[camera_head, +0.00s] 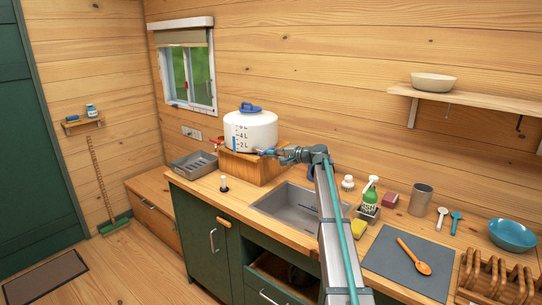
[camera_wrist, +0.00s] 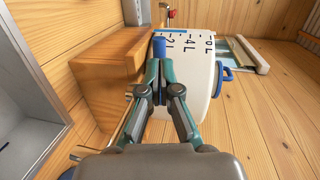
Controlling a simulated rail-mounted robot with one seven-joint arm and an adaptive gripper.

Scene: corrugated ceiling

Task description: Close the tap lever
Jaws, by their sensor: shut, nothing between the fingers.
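A white water container (camera_head: 250,131) with a blue lid sits on a wooden box (camera_head: 250,168) on the counter; it also shows sideways in the wrist view (camera_wrist: 194,85). A blue tap lever (camera_wrist: 159,46) is low on the container's side, just beyond my fingertips. A small tap with a red lever (camera_head: 214,141) is at the container's left; its red part shows at the top of the wrist view (camera_wrist: 171,13). My gripper (camera_head: 272,153) is shut and empty, with its fingertips (camera_wrist: 158,66) close to the blue lever. I cannot tell whether they touch.
A grey sink (camera_head: 283,203) lies below my forearm. A grey tray (camera_head: 194,163) stands left of the box. The counter left of the sink is mostly clear.

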